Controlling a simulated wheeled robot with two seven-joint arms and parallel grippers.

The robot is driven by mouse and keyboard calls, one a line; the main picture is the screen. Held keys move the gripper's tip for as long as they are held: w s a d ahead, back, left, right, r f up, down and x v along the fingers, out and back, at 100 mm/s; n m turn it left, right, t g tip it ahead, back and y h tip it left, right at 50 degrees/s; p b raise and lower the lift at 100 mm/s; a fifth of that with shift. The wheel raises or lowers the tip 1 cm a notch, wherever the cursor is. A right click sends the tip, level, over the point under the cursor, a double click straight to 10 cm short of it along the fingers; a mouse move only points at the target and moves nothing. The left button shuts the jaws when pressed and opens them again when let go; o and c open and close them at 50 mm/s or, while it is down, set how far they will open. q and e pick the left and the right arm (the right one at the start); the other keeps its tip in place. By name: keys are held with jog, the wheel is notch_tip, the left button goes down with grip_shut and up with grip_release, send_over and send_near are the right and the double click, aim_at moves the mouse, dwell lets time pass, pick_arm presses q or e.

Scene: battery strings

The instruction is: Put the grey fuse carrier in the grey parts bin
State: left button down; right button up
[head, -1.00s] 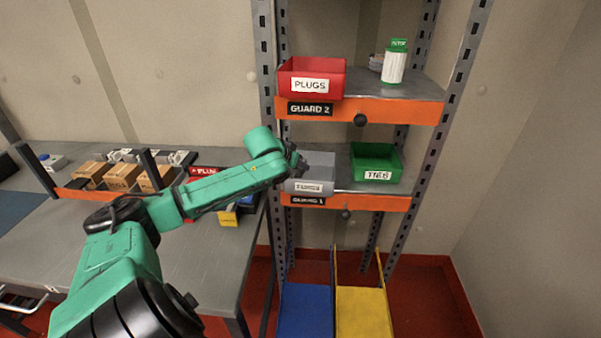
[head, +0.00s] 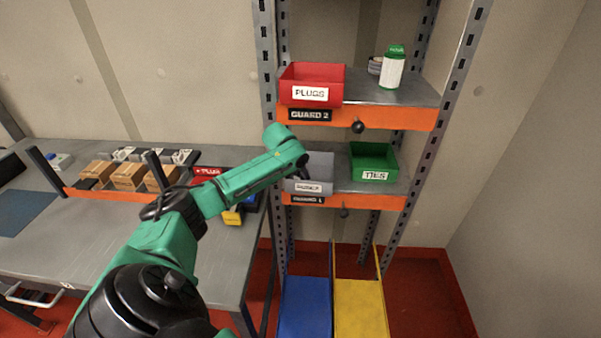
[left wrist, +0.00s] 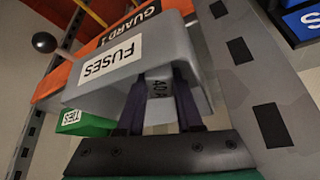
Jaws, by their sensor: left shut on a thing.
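The grey parts bin (head: 321,162), labelled FUSES, stands on the lower shelf at its left end. It also shows in the left wrist view (left wrist: 90,92), upside down and close up. My left gripper (head: 303,163) is at the bin's left side in the head view, its fingertips hidden there. In the left wrist view my left gripper (left wrist: 160,85) is shut on the grey fuse carrier (left wrist: 158,98), marked 40A, with the fingers reaching in at the bin's open side. I cannot tell whether the carrier touches the bin. My right gripper is not in view.
A green TIES bin (head: 374,163) stands right of the grey bin. The upper shelf holds a red PLUGS bin (head: 312,84) and a white-green bottle (head: 393,68). A rack upright (head: 266,60) is close to my left arm. The bench (head: 110,235) is at left.

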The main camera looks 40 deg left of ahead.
pick_arm(q)
jog(key=c, duration=0.8)
grip_release()
jog(key=shift+f, duration=0.1)
jog(key=shift+c, duration=0.2)
jog(key=shift+s+r, duration=0.1)
jog(key=shift+r, duration=0.3)
jog(key=b+v, duration=0.2)
jog(key=v, duration=0.9)
jog(key=shift+r, duration=0.15)
jog(key=shift+s+d, duration=0.1)
jog(key=shift+s, duration=0.1)
